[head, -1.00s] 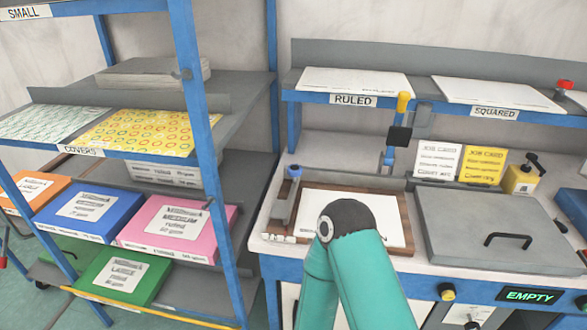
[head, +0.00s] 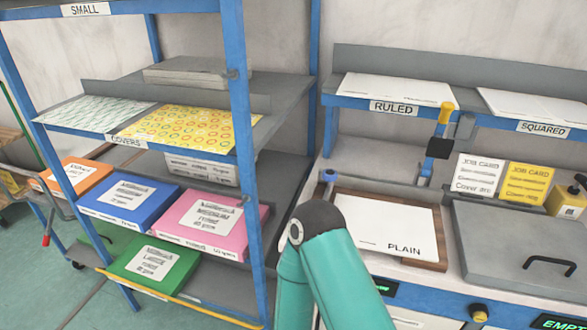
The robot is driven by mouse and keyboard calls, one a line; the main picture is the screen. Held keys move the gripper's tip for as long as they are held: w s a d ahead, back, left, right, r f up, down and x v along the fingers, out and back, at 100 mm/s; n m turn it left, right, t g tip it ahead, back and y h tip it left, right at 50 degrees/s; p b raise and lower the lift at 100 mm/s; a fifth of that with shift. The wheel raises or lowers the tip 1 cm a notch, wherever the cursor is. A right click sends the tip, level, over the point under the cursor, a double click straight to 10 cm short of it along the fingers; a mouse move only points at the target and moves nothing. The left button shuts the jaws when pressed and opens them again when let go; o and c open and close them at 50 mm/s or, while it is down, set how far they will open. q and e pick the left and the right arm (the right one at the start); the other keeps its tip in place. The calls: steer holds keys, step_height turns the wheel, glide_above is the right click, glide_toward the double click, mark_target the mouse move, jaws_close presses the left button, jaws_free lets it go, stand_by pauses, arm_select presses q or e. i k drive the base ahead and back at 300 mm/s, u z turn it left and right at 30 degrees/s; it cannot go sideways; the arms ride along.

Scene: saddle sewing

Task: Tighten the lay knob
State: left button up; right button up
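No part in view is labelled as the lay knob, so I cannot tell which one it is. A small blue-topped knob (head: 330,176) stands at the left corner of a wooden tray (head: 431,266) that holds a sheet marked PLAIN (head: 388,222). A yellow-topped lever (head: 446,112) with a black block (head: 440,148) rises behind the tray. A yellow-and-black knob (head: 479,313) sits on the bench front. Neither gripper shows. My teal arm link with its dark joint covers part of the tray's left side.
A blue-framed rack at left holds a pink box (head: 210,222), a blue box (head: 128,205), an orange box (head: 76,174) and a green box (head: 152,262). A grey lid with a black handle (head: 549,264) lies right of the tray. Job cards (head: 480,173) stand behind it.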

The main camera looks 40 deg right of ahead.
mark_target(329, 175)
steer(key=u, duration=0.45)
steer(key=k, duration=1.35)
steer(key=z, duration=0.8)
steer(key=i, duration=0.7)
steer(key=u, duration=0.05)
